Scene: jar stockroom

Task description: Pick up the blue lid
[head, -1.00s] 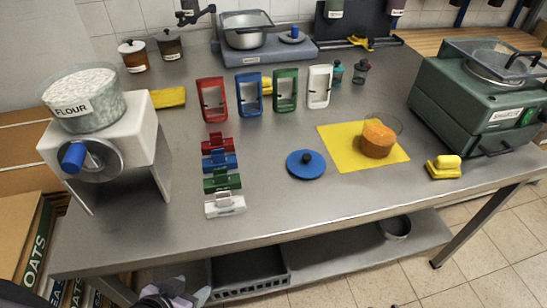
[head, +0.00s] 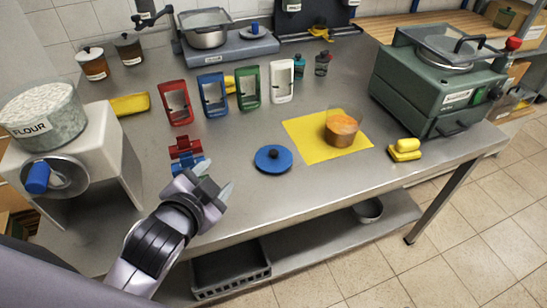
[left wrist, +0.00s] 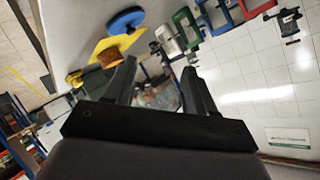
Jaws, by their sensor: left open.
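The blue lid (head: 274,163), a flat disc with a dark knob, lies on the steel table, left of the yellow mat (head: 300,147). In the left wrist view the lid (left wrist: 124,20) shows near the top, beyond the fingers. My left gripper (head: 215,181) is open and empty, to the left of the lid and apart from it, near the table's front edge. In the left wrist view the open fingers (left wrist: 158,88) have nothing between them. My right gripper is not in view.
An open jar with orange contents (head: 341,131) stands on the mat. Red and blue clips (head: 186,150) lie just behind my left gripper, which hides others. Coloured frames (head: 213,95) stand behind the lid. A yellow block (head: 405,149) lies at right. The table around the lid is clear.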

